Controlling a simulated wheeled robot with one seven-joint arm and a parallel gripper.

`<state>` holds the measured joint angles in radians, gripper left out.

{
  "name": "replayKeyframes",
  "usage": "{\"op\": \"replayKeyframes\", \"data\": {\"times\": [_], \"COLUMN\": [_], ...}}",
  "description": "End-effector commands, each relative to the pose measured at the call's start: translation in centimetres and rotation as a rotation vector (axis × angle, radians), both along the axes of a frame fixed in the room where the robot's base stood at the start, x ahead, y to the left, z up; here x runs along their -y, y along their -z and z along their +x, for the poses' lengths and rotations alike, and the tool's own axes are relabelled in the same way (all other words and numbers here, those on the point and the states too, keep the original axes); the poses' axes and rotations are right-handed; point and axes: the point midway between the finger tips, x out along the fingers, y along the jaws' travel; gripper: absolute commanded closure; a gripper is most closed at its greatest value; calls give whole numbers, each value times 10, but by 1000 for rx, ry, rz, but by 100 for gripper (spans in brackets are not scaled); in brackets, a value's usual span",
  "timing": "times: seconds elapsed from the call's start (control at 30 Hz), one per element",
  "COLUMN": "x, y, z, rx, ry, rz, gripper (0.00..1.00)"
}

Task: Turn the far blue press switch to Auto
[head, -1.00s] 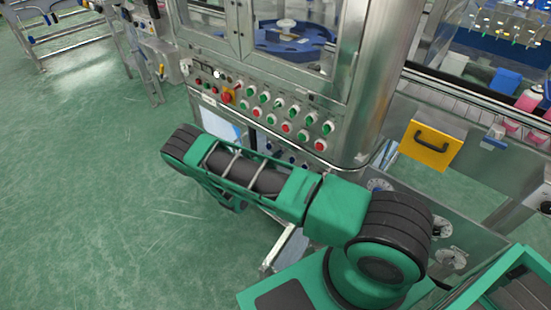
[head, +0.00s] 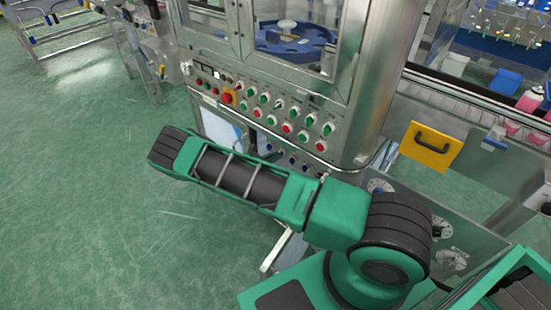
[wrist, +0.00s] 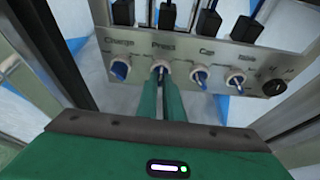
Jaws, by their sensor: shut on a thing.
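The blue Press switch (wrist: 161,71) is on the metal panel, under the label "Press", in the wrist view. My gripper (wrist: 161,85) reaches up to it, with its two green fingers on either side of the knob, shut on it. The fingers hide much of the knob, so I cannot read its setting. Blue switches under "Charge" (wrist: 120,69) and "Cap" (wrist: 200,78) sit to its left and right. In the head view my arm hides part of the low switch row, and the grip there is not clear.
Another blue switch (wrist: 235,82) and a black rotary knob (wrist: 274,87) are farther right on the panel. Several black blocks hang above the labels.

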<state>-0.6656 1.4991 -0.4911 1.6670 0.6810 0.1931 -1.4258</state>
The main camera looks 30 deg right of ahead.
Motion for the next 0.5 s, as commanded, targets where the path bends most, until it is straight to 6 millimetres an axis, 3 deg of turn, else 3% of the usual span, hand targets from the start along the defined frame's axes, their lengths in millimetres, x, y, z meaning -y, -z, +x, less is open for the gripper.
{"op": "replayKeyframes", "data": {"times": [0.5], "x": [-5], "y": [-2], "z": [11], "rx": [-436], "ry": [-10], "rz": [-188], "gripper": [100]}}
